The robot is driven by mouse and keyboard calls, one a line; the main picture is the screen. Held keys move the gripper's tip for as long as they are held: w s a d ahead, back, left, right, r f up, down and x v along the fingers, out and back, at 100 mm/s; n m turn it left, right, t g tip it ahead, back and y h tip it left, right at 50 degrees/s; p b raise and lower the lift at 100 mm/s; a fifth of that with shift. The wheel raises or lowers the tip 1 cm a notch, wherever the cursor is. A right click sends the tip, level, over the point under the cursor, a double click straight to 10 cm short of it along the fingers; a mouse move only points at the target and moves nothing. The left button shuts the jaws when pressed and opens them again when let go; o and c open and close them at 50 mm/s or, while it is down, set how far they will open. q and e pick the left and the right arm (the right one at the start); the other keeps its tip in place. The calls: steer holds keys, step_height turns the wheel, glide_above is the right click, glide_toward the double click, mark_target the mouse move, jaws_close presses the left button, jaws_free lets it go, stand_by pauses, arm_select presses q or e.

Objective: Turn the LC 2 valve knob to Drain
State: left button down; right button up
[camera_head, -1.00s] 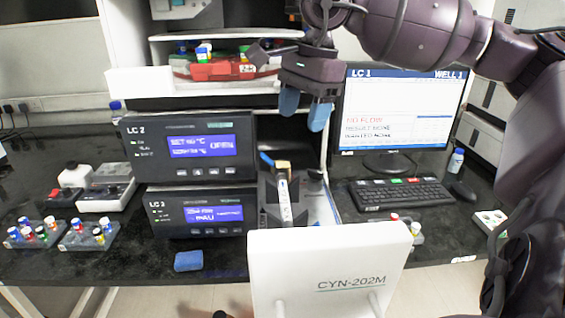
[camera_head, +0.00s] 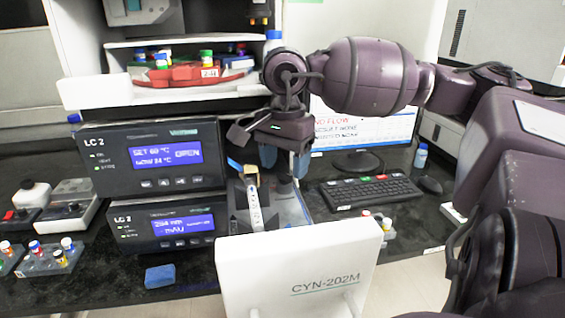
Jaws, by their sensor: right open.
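The upper LC 2 unit (camera_head: 115,172) is a dark box with a lit blue display reading OPEN, at the left on the bench. A lower LC 2 unit (camera_head: 135,243) with a blue display sits under it. I cannot make out a valve knob or a Drain mark for certain. A small fitting with a yellow and blue top (camera_head: 240,167) stands just right of the units. My right gripper (camera_head: 284,160) has blue fingertips, apart and pointing down, empty, above and to the right of this fitting. My left gripper is not in view.
A white panel marked CYN-202M (camera_head: 300,262) stands in front. A keyboard (camera_head: 370,192) and monitor (camera_head: 375,130) are at the right. A red tray (camera_head: 190,75) sits on the shelf above. A blue block (camera_head: 160,276) and a vial rack (camera_head: 50,262) lie at the front left.

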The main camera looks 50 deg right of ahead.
steer(key=shift+f, duration=0.85)
steer(key=c, duration=0.9)
steer(key=shift+c, duration=0.2)
